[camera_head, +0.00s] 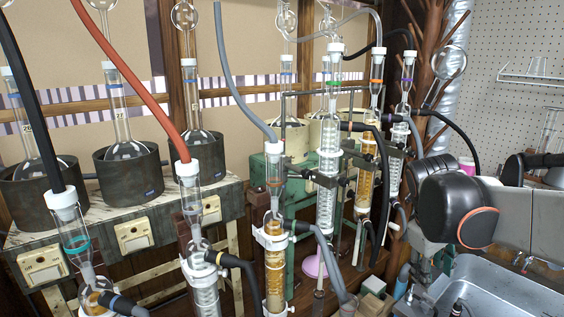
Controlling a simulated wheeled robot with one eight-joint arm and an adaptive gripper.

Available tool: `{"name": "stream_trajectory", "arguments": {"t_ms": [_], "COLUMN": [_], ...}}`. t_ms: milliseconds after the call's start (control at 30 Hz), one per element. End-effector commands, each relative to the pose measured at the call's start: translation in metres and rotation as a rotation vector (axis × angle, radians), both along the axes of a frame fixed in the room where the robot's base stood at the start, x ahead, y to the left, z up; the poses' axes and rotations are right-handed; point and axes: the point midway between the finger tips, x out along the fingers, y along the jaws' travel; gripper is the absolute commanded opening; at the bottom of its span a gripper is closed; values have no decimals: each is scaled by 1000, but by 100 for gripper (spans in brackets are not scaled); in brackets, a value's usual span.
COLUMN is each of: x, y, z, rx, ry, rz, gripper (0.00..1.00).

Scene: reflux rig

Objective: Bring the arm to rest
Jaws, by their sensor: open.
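My arm shows at the right edge as a grey link (515,212) with a rounded black joint (455,208) that has an orange ring. It hangs in front of the right end of the glassware rig and over the metal sink. More black parts show behind it at the far right. I cannot make out my gripper or its fingers in this view. The arm covers part of what stands behind it, and I cannot tell whether it touches anything.
Several glass condensers, such as one with clear coils (328,190), stand clamped with hoses. Flasks sit in dark heating mantles (128,171) on a worn bench at left. A metal sink (500,292) lies at lower right. A pegboard (515,50) is behind.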

Motion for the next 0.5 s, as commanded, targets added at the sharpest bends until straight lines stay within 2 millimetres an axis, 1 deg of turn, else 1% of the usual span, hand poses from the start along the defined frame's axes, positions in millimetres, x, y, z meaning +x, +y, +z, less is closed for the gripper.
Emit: {"name": "stream_trajectory", "arguments": {"t_ms": [33,267,500], "x": [-12,-55,-99], "y": [10,51,90], "z": [2,2,-9], "rx": [19,132,274], "ry": [-36,-209,-374], "rz": [-10,-77,-160], "gripper": [41,41,41]}}
